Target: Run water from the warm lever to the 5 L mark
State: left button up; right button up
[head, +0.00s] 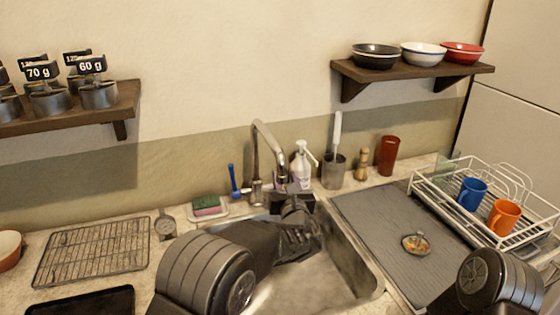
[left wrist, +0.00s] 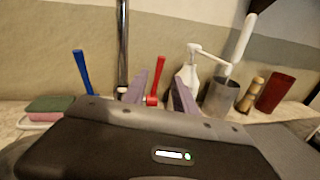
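A red lever (left wrist: 157,78) stands behind the sink in the left wrist view; my gripper hides it in the head view. A blue lever (head: 233,180) stands left of the tap (head: 268,140), and it also shows in the left wrist view (left wrist: 82,72). My left gripper (left wrist: 160,95) is open, its two fingers apart with the red lever appearing between them; contact cannot be told. My left arm covers part of the steel sink (head: 325,285). I see no water stream and no 5 L mark. My right gripper is out of view.
A soap bottle (head: 303,167), metal holder (head: 334,172), pepper mill (head: 362,164) and red cup (head: 388,155) stand behind the sink. A sponge (head: 206,204) lies left of the levers. A dish rack (head: 520,240) with mugs stands right. Wall shelves hang above.

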pick_arm(q)
jog(key=w, duration=0.3)
jog(key=w+a+p, duration=0.1)
jog(key=w, duration=0.2)
jog(key=w+a+p, duration=0.1)
jog(key=w, duration=0.2)
jog(key=shift+w, duration=0.2)
grip_shut()
dwell(1.2)
